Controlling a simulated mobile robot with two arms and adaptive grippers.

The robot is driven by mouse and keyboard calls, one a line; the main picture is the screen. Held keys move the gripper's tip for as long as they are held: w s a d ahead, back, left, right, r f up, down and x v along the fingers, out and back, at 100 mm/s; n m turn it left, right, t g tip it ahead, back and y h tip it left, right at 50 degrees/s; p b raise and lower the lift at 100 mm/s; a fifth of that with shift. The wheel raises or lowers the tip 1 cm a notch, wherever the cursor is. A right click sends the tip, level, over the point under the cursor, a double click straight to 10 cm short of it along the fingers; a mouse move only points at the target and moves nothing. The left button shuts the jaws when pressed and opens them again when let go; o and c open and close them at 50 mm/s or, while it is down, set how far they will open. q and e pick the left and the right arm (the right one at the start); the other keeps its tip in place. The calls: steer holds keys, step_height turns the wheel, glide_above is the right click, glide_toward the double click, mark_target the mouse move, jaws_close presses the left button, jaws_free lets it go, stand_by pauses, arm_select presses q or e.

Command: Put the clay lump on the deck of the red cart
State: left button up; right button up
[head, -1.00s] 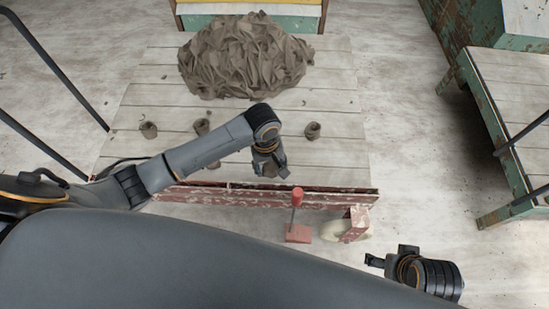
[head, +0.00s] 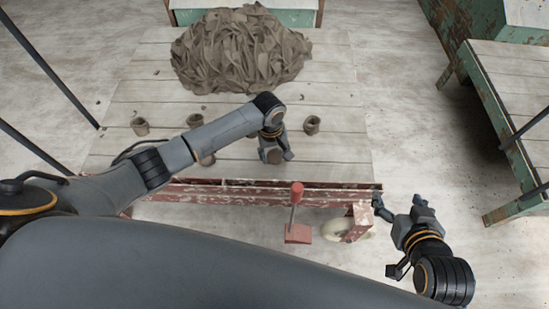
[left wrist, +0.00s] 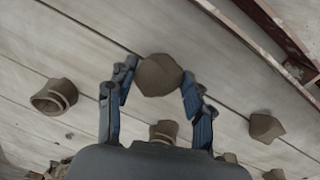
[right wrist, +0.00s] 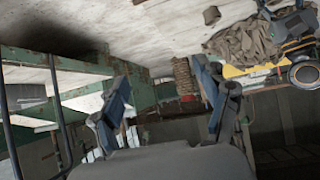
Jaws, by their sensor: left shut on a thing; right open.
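The red cart has a pale plank deck (head: 130,80) and a chipped red front edge (head: 230,197). My left gripper (head: 277,155) is over the front part of the deck, pointing down. In the left wrist view its fingers are shut on a brown-grey clay lump (left wrist: 158,75). The head view does not clearly show this lump; the gripper hides it. I cannot tell its exact height over the planks. My right gripper (head: 398,204) is open and empty, beside the cart's front right corner. Its fingers (right wrist: 165,95) also show in the right wrist view.
A big heap of clay trimmings (head: 240,50) covers the deck's far middle. Small clay pieces stand on the deck at left (head: 140,126) and right (head: 312,125). A red-knobbed lever (head: 296,195) and a wheel (head: 336,228) are at the front. A green-framed bench (head: 515,100) stands at right.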

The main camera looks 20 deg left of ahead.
arm_select(q)
steer(key=shift+f+b, duration=0.35)
steer(key=shift+f, duration=0.55)
arm_select(e)
steer(key=w+r+t, duration=0.1)
steer(key=w+a+r+t, duration=0.1)
steer(key=w+r+t+y, duration=0.1)
steer(key=r, duration=0.1)
steer(key=shift+w+a, duration=0.15)
steer(key=shift+a, duration=0.1)
arm_select(q)
steer(key=shift+f, duration=0.1)
steer(key=o, duration=1.2)
steer(key=shift+o, duration=0.2)
